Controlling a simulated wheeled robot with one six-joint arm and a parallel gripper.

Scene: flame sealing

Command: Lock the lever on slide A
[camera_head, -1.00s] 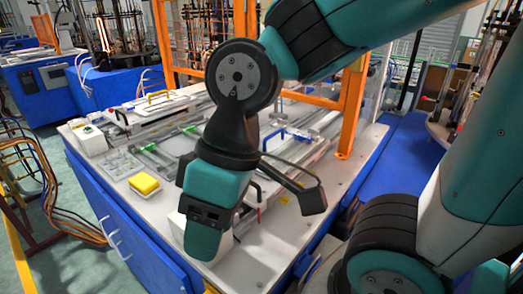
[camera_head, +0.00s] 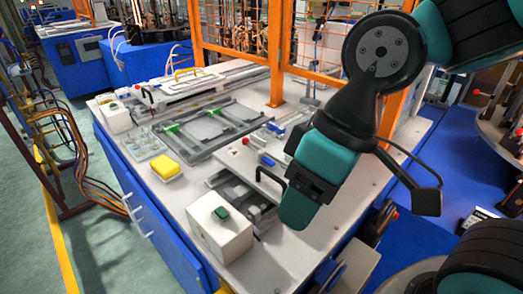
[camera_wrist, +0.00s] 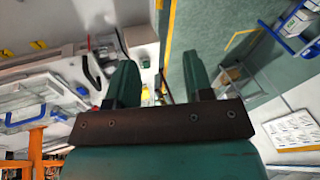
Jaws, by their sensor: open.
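My gripper (camera_head: 298,212) hangs over the right front part of the white worktable (camera_head: 325,238). In the wrist view its two green fingers stand apart with nothing between them, so my gripper (camera_wrist: 160,72) is open and empty. A black curved lever handle (camera_head: 272,168) stands on a slide assembly just left of my gripper. A similar dark curved handle (camera_wrist: 91,70) shows left of the fingers in the wrist view. Another black handle (camera_head: 146,95) sits at the far left slide. I cannot read any letter marking slide A, nor tell whether either lever is locked.
A white box with a green button (camera_head: 220,230) stands at the front edge. A yellow block (camera_head: 165,167) and a grey frame with green clips (camera_head: 205,128) lie behind it. An orange fence post (camera_head: 277,60) rises at the back.

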